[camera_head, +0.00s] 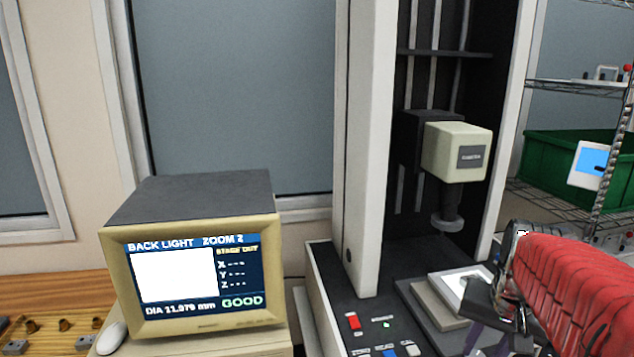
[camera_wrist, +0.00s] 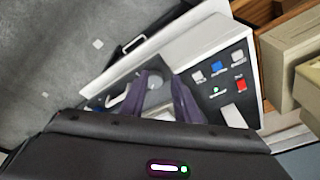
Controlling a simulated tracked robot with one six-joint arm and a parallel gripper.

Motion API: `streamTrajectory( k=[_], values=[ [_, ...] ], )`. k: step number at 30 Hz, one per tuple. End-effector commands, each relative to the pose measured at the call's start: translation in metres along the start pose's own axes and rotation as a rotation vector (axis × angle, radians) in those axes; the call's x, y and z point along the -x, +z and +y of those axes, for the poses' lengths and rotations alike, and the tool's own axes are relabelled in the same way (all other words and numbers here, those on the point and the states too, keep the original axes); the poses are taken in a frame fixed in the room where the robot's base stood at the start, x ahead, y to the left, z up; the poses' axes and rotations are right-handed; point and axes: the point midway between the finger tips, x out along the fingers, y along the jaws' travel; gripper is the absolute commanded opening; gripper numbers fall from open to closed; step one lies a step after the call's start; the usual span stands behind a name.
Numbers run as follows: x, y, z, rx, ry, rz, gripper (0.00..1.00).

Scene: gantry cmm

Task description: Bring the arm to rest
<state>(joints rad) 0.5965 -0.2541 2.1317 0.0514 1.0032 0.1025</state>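My red-sleeved arm (camera_head: 580,290) reaches in from the lower right in the head view. My gripper (camera_head: 489,345) hangs at its end, low in front of the measuring machine and partly cut off by the frame's bottom edge. In the wrist view my gripper (camera_wrist: 163,80) shows two dark purple fingers standing apart, with nothing held between them. Part of the machine's base shows beyond the fingertips. I cannot tell how far the fingers are from it.
The measuring machine (camera_head: 362,150) has a cream head (camera_head: 455,152) above a lit stage (camera_head: 466,286). Its red button (camera_head: 352,321) also shows in the wrist view (camera_wrist: 240,86). A monitor (camera_head: 190,262) reading GOOD stands left. A wire rack with a green bin (camera_head: 560,165) stands right.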

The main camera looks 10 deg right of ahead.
Motion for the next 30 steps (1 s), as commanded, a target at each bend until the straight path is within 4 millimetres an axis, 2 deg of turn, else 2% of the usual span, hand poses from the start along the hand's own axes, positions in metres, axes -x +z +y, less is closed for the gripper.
streamTrajectory(
  k=[3, 9, 19, 23, 26, 30],
  values=[
    [0.002, 0.030, -0.024, 0.123, -0.014, 0.026, 0.29],
    [0.003, 0.078, -0.057, 0.311, -0.043, 0.070, 0.29],
    [0.011, 0.153, -0.096, 0.558, -0.118, 0.142, 0.29],
    [0.022, 0.172, -0.111, 0.633, -0.159, 0.178, 0.29],
    [0.031, 0.178, -0.120, 0.670, -0.183, 0.200, 0.29],
    [0.033, 0.182, -0.125, 0.691, -0.193, 0.201, 0.29]
  ],
)
